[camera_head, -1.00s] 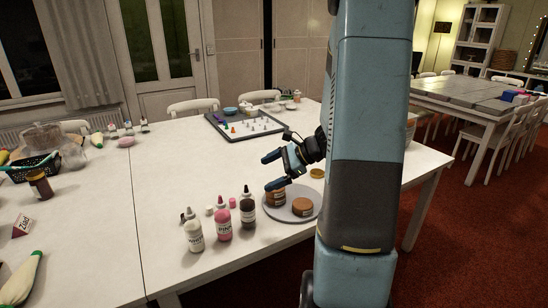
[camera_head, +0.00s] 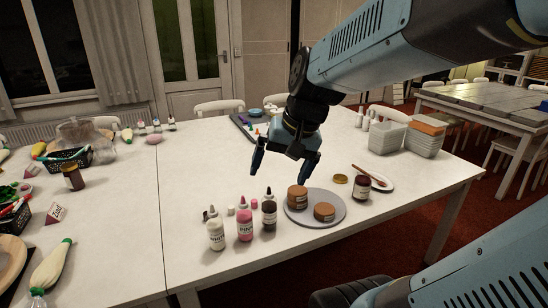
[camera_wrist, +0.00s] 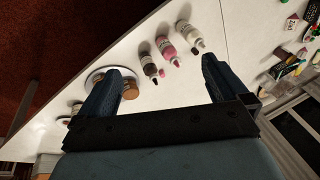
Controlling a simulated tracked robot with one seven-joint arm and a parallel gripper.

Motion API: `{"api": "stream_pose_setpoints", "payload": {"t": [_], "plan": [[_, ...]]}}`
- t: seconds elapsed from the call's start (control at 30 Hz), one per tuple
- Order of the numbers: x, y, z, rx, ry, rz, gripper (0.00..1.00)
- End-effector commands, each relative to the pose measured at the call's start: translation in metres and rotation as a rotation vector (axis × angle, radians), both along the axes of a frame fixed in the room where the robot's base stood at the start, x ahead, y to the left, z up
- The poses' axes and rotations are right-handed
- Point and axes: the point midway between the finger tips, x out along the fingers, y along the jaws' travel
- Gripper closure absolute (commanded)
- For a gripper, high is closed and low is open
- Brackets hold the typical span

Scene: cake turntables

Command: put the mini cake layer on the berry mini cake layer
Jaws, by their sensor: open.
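Two small round brown cake layers stand apart on a grey turntable plate (camera_head: 299,218): a left one (camera_head: 297,199) that looks taller, and a right, lower one (camera_head: 324,212). Both carry small labels too small to read, so I cannot tell which is the berry mini cake layer. My gripper (camera_head: 284,164) is open and empty, pointing down above the table, behind and above the plate. There the plate (camera_wrist: 92,80) and a brown layer (camera_wrist: 131,90) are partly hidden by the left finger.
A white bottle (camera_head: 216,234), a pink bottle (camera_head: 245,225) and a dark bottle (camera_head: 269,212) stand left of the plate. A dark jar (camera_head: 361,188) and a white dish (camera_head: 381,183) are to its right. Stacked containers (camera_head: 425,138) stand farther right.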

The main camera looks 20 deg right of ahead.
Motion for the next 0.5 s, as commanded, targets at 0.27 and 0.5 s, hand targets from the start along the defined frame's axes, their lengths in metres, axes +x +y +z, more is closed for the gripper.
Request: {"api": "stream_pose_setpoints", "payload": {"t": [0.27, 0.5], "plan": [[-0.037, -0.003, 0.03, -0.242, -0.175, 0.208, 0.0], [-0.047, -0.018, 0.039, -0.321, -0.23, 0.266, 0.0]]}}
